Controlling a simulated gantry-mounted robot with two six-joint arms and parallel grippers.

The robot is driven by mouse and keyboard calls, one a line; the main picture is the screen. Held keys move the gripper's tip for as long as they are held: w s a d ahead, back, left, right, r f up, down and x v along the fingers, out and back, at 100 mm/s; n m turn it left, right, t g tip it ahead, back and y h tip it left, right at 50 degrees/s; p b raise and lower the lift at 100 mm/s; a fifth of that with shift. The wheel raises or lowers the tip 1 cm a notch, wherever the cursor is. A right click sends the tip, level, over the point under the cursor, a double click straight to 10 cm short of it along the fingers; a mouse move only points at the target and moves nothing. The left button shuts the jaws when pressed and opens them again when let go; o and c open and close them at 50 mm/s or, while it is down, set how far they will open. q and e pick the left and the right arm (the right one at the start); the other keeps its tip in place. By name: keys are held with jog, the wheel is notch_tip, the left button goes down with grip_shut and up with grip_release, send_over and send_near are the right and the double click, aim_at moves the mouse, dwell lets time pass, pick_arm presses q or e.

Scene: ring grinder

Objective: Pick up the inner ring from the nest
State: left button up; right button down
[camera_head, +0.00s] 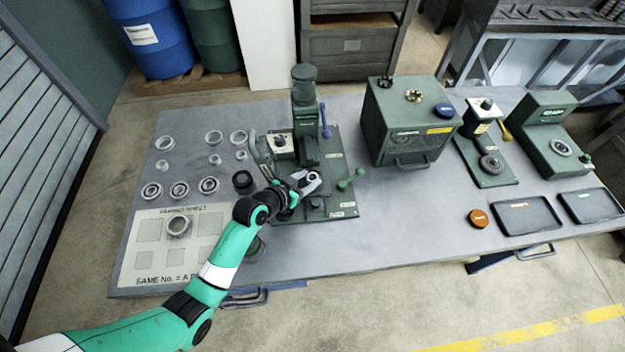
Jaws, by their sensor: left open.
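My left gripper (312,181) is open over the front of the green ring grinder (333,150), low above its base plate. A pale, rounded shape shows at the fingertips; I cannot tell whether it is the inner ring or part of the jaws. The nest is hidden or too small to make out under the gripper. Several loose rings lie on the table at left, among them a large ring (165,143) and a small ring (161,165). Another ring (178,226) sits on the printed sheet (147,280). My right gripper is not in view.
A green box (408,140) stands right of the grinder, with two more green devices (486,160) (552,140) beyond it. Black trays (527,215) and an orange puck (478,218) lie at the right front. Green-knobbed levers (350,180) stick out beside the gripper. The table's front middle is clear.

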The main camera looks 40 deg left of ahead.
pick_arm(q)
jog(key=shift+w+f, duration=0.35)
jog(key=shift+w, duration=0.2)
jog(key=shift+c, duration=0.3)
grip_shut()
jog(key=shift+r, duration=0.1)
